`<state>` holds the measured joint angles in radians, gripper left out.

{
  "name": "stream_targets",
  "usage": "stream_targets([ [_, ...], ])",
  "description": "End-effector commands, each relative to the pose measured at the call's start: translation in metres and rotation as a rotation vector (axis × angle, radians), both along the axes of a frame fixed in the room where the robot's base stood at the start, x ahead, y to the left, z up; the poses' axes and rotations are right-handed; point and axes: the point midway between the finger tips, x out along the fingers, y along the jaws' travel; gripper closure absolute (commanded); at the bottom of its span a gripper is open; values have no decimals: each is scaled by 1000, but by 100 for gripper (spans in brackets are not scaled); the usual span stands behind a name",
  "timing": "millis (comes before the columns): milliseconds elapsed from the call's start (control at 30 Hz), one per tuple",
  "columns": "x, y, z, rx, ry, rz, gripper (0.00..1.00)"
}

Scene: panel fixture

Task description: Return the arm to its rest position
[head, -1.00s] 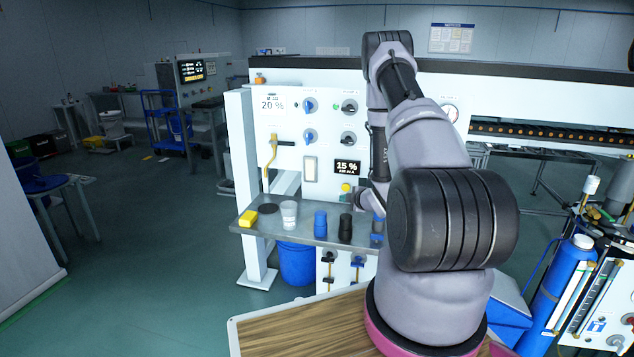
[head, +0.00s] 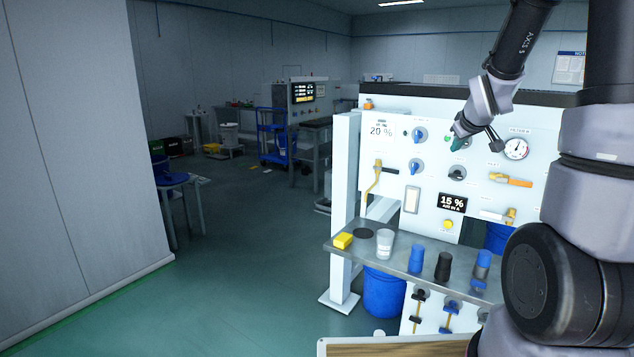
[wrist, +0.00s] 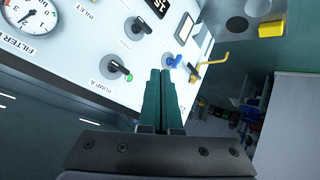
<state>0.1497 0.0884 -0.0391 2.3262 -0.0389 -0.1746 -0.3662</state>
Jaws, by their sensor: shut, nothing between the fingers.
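My arm rises along the right side of the head view and bends over toward the panel. My gripper (head: 457,143) hangs at the arm's end in front of the upper part of the white panel (head: 390,150), near its knobs. In the wrist view the two green fingers (wrist: 164,100) lie together, shut and empty. The panel's knobs and gauge (wrist: 30,17) show beyond the fingers there. I cannot tell the exact gap between fingertips and panel.
A grey shelf (head: 400,258) below the panel holds a yellow block (head: 343,240), a clear cup (head: 385,243), and blue and black containers. A blue bucket (head: 384,292) stands under it. A wooden surface (head: 400,349) lies in front. Open floor lies to the left.

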Motion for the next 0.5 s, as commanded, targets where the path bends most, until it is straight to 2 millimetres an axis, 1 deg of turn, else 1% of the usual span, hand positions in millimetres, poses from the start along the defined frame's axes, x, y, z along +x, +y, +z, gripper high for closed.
stream_targets([
  [33, -17, 10, 22, 51, -2, -32, 100],
  [100, -42, 23, 41, 130, 16, -84, 100],
  [167, -65, 35, 56, 199, 33, -125, 100],
  [200, -81, 43, 65, 245, 45, -151, 100],
  [267, -106, 55, 77, 315, 63, -189, 100],
  [300, -124, 64, 84, 362, 77, -213, 100],
  [367, -150, 77, 93, 432, 99, -247, 100],
  [400, -168, 85, 98, 478, 115, -268, 100],
  [467, -194, 97, 104, 542, 141, -296, 100],
  [500, -210, 104, 107, 582, 157, -315, 100],
])
